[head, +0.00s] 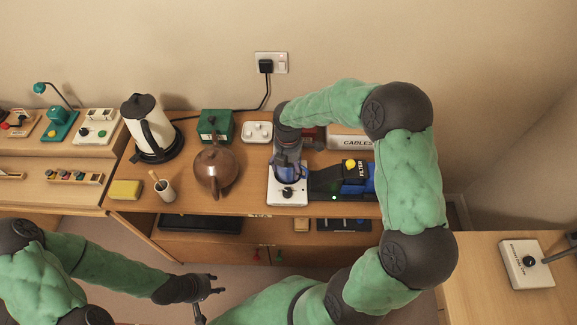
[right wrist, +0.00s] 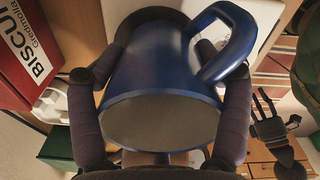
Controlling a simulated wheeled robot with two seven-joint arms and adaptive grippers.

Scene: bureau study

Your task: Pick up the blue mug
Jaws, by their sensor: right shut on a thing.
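The blue mug (right wrist: 160,65) fills the middle of the right wrist view, its handle to the upper right and a grey round face toward the camera. My right gripper (right wrist: 160,110) is shut on it, with a dark finger on each side. In the head view, my right gripper (head: 288,168) points down over a white unit with a dark knob (head: 287,197) and hides most of the mug. I cannot tell whether the mug touches the unit. My left gripper (head: 208,290) is open and empty, in front of the desk and low.
On the desk, a brown teapot (head: 214,170), a pen cup (head: 164,190) and a yellow sponge (head: 125,190) stand to the left. A white kettle (head: 147,125) and green box (head: 215,124) are behind. A black-and-blue filter device (head: 355,175) stands close on the right.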

